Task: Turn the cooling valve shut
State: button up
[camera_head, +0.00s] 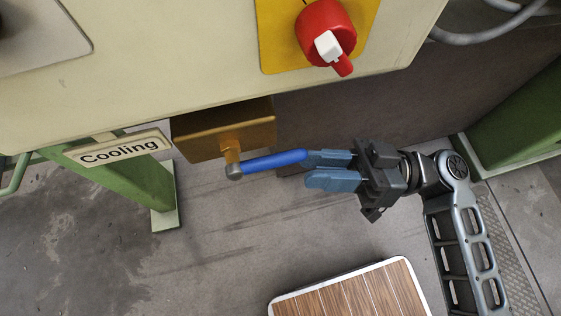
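The cooling valve has a blue lever handle (275,161) on a grey round pivot, joined by a brass stem to a brass-coloured block (225,130) under the machine panel. The handle points right, roughly level in the picture. The "Cooling" label (119,149) hangs to its left. My gripper (306,170) is at the handle's right end, with its two blue-grey fingers a little apart. The upper finger meets or overlaps the handle's tip; I cannot tell whether they touch. The lower finger sits below the handle, and nothing shows clasped between them.
A red rotary switch (326,30) with a white part sits on a yellow plate above the gripper. The cream machine panel (200,65) overhangs the valve. Green legs (140,180) stand at left and right. A wood-topped surface (350,295) lies at the bottom. The floor below the valve is clear.

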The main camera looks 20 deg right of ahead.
aim_at(294, 160)
jog(key=a+r+n, duration=0.1)
jog(key=a, duration=0.1)
jog(key=a+r+n+g+y+p, duration=0.1)
jog(key=a+r, duration=0.1)
jog(key=a+r+n+g+y, duration=0.1)
jog(key=a+r, duration=0.1)
jog(key=shift+w+r, duration=0.25)
jog(key=shift+w, duration=0.15)
jog(key=shift+c, duration=0.2)
grip_shut()
